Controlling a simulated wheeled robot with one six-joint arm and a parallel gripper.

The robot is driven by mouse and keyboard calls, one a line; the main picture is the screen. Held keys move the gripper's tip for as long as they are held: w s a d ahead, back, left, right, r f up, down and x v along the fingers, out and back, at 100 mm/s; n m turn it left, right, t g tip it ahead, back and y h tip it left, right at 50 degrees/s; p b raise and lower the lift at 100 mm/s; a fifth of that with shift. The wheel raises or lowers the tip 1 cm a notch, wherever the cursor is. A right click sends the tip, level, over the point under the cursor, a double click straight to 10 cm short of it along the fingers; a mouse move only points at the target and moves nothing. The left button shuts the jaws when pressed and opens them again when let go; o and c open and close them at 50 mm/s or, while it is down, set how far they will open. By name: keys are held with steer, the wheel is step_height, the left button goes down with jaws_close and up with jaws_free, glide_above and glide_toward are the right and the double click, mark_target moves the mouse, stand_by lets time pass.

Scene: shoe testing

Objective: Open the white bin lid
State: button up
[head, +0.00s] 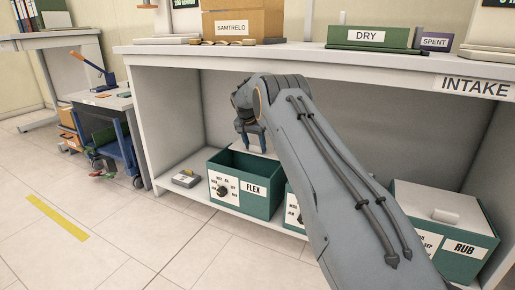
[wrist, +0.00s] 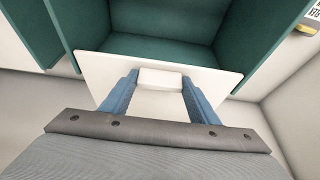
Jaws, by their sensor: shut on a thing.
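My gripper (wrist: 158,92) has two blue fingers closed on the white handle block (wrist: 160,78) of the white bin lid (wrist: 215,82). In the head view my gripper (head: 251,138) is above the back of the green bin marked FLEX (head: 263,205). The bin's top is open and its green inside (wrist: 160,48) shows beyond the lid in the wrist view. Only a small part of the lid shows behind the fingers in the head view. I cannot tell whether the lid still touches the bin's back rim.
The bin stands on a low shelf under the counter (head: 300,55). A second green bin, mostly behind my arm, stands to its right. The RUB bin (head: 466,262) at far right has its white lid (head: 435,203) on. A small grey device (head: 186,179) lies left of FLEX.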

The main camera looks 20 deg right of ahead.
steer(key=shift+w+a, duration=0.1)
steer(key=shift+a, duration=0.1)
steer(key=o, duration=1.5)
steer(key=shift+d, duration=0.15)
steer(key=shift+s+r+p, duration=0.2)
steer(key=shift+r+p, duration=0.15)
steer(key=shift+r, duration=0.1)
steer(key=s+a+r+p, duration=0.2)
steer(key=s+a+p, duration=0.5)
steer(key=s+a, duration=0.2)
steer(key=shift+a+p, duration=0.2)
steer(key=shift+p, duration=0.1)
